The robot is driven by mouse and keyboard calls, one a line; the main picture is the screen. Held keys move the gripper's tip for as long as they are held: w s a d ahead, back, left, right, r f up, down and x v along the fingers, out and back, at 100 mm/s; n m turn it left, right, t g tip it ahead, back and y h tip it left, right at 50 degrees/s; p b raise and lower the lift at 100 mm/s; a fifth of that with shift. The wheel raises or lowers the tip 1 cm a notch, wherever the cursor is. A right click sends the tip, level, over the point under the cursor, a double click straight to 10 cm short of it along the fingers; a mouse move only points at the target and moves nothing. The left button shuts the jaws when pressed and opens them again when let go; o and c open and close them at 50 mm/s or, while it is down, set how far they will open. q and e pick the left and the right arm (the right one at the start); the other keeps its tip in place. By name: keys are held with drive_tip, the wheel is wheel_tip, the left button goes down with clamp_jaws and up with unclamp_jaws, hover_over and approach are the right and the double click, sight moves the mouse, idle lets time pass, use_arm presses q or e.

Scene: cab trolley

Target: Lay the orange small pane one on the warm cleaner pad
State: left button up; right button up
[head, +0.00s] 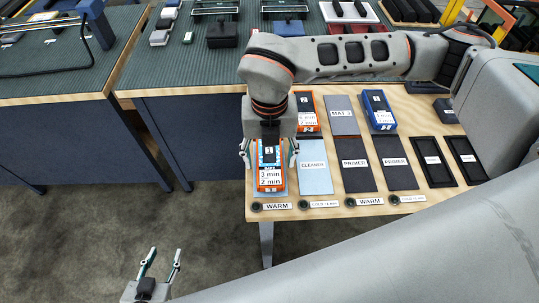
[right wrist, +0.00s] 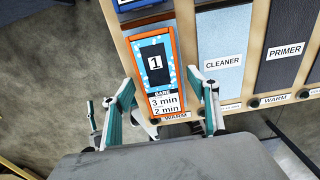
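The orange small pane one (head: 271,179), marked 1, lies flat at the front left of the wooden bench. It also shows in the right wrist view (right wrist: 153,72). It covers most of the light blue warm cleaner pad (head: 269,194), of which a thin edge shows. My right gripper (head: 269,150) is directly over the pane with its fingers spread, one on each side. In the right wrist view the fingertips (right wrist: 160,78) stand apart from the pane's edges, with nothing held. My left gripper (head: 162,258) is open and empty over the floor at the lower left.
Another cleaner pad (head: 315,181) and dark primer pads (head: 358,178) lie to the right. An orange pane marked 2 (head: 308,119) and a blue pane (head: 378,120) lie behind. Black trays (head: 433,174) are further right. WARM labels (head: 277,206) line the front edge.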

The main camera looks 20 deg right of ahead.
sight(269, 161)
wheel_tip(269, 161, up, 12)
drive_tip(key=shift+r+p, duration=0.2)
drive_tip(key=shift+p, duration=0.2)
idle(0.7)
